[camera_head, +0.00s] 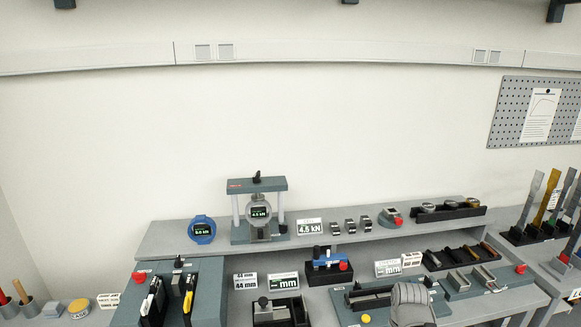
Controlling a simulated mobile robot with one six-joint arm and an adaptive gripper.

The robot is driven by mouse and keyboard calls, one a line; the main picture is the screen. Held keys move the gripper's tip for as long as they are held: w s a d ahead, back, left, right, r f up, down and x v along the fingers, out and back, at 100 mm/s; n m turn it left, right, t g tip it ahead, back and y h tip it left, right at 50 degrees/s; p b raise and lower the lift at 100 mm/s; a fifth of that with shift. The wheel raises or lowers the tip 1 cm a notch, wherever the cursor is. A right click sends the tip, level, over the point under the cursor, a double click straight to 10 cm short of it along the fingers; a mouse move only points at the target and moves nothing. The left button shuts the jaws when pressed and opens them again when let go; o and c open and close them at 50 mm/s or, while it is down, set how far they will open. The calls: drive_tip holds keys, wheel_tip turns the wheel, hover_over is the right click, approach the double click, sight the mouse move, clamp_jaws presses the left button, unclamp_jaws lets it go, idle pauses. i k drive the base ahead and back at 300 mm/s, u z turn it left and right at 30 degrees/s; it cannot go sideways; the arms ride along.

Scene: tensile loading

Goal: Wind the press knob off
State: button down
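The press (236,211) stands on the raised back shelf, left of the middle. It has two light columns, a dark crossbeam on top and a round gauge (260,212) with a lit display reading about 4.5 between the columns. A small black knob (257,177) sits upright on top of the crossbeam. Nothing is touching the knob. A grey rounded part, probably of my arm, shows at the bottom edge right of the middle, well away from the press. The fingers of my gripper do not show.
A blue round gauge (202,229) stands left of the press, and a 4.5 kN sign (309,227) to its right. Several small clamps follow along the shelf. Fixtures with red buttons crowd the lower bench. The wall above the press is clear.

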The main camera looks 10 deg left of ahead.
sight(255, 178)
drive_tip(key=u, duration=0.2)
drive_tip(key=i, duration=1.15)
drive_tip(key=u, duration=0.8)
